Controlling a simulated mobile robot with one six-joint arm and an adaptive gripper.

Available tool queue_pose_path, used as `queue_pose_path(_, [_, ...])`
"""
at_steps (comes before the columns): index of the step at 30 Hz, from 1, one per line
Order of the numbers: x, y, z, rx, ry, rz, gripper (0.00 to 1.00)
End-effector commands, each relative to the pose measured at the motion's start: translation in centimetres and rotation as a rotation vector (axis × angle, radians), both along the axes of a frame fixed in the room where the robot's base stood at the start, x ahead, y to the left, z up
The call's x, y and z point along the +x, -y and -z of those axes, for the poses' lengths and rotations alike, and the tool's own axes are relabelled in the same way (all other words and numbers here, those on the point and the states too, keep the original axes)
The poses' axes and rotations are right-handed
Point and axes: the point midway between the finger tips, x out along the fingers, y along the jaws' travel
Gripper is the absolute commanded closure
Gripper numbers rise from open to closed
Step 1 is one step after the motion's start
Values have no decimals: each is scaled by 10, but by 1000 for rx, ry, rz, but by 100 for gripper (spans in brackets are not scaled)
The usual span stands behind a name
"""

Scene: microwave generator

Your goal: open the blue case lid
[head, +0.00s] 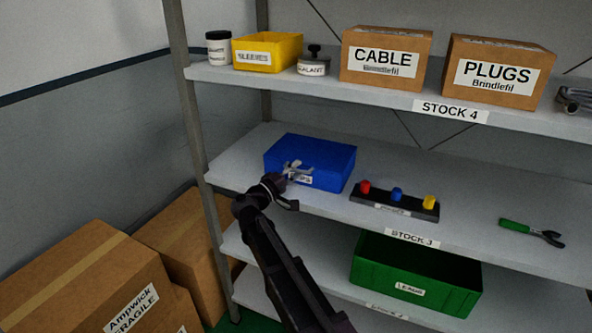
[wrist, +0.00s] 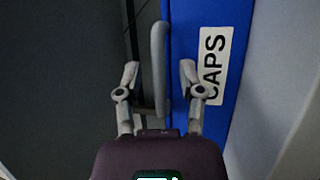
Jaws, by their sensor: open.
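The blue case (head: 318,155) sits on the middle shelf at its left end, and its lid looks shut. It has a white CAPS label, partly hidden by my gripper in the head view. In the wrist view the blue case (wrist: 183,110) fills the middle right, and its grey handle (wrist: 159,55) stands off its face. My gripper (head: 291,176) is at the front of the case. In the wrist view my gripper (wrist: 159,80) is open, with one finger on each side of the handle. Gaps show between the fingers and the handle.
A block with red, blue and yellow knobs (head: 394,203) lies right of the case, then green-handled pliers (head: 530,232). The upper shelf (head: 300,82) holds boxes above the case. A green bin (head: 415,272) is below. Cartons (head: 85,285) stand at lower left.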

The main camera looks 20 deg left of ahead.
Motion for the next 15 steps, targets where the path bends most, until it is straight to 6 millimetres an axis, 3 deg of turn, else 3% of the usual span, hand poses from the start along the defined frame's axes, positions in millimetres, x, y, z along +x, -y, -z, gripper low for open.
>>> queue_pose_path(8, [0,0,0,0,0,-1,50])
queue_pose_path(13, [0,0,0,0,0,-1,98])
queue_pose_path(15, [0,0,0,0,0,-1,100])
